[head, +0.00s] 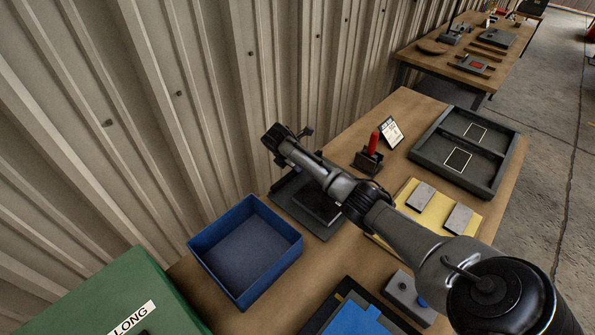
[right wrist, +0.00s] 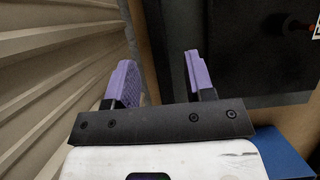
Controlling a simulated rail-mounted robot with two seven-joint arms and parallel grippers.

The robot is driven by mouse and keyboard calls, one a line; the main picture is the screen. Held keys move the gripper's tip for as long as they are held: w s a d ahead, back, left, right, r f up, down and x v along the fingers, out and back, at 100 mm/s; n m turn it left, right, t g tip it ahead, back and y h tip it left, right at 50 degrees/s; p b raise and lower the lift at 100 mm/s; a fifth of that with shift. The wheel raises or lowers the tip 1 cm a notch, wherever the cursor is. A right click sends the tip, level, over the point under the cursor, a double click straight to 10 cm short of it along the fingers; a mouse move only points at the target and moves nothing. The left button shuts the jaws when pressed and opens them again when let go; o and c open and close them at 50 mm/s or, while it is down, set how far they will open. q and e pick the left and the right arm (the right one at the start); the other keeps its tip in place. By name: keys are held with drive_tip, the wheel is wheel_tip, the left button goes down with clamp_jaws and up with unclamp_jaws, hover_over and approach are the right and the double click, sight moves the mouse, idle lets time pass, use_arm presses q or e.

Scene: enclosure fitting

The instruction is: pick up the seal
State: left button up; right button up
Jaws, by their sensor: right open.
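I cannot pick out a seal for certain in either view. A dark mat or tray (head: 284,205) lies on the table beneath my right arm, with a dark flat piece (head: 318,207) on it that I cannot identify. My right gripper (head: 291,137) is above the table's back edge, near the corrugated wall. In the right wrist view its two purple fingers (right wrist: 163,78) are apart with nothing between them. My right arm hides part of the mat. My left gripper is not in view.
A blue bin (head: 206,247) and a green box (head: 105,295) stand at left. A black stand with a red handle (head: 374,143), a small sign (head: 391,133), a dark divided tray (head: 494,180) and a yellow board (head: 411,193) are behind my right arm. The wall (head: 140,110) is close.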

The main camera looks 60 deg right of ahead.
drive_tip(key=b+x, duration=0.1)
drive_tip(key=x, duration=0.3)
drive_tip(key=shift+d+f, duration=0.2)
drive_tip(key=shift+f, duration=0.2)
drive_tip(key=shift+c, duration=0.5)
clamp_jaws()
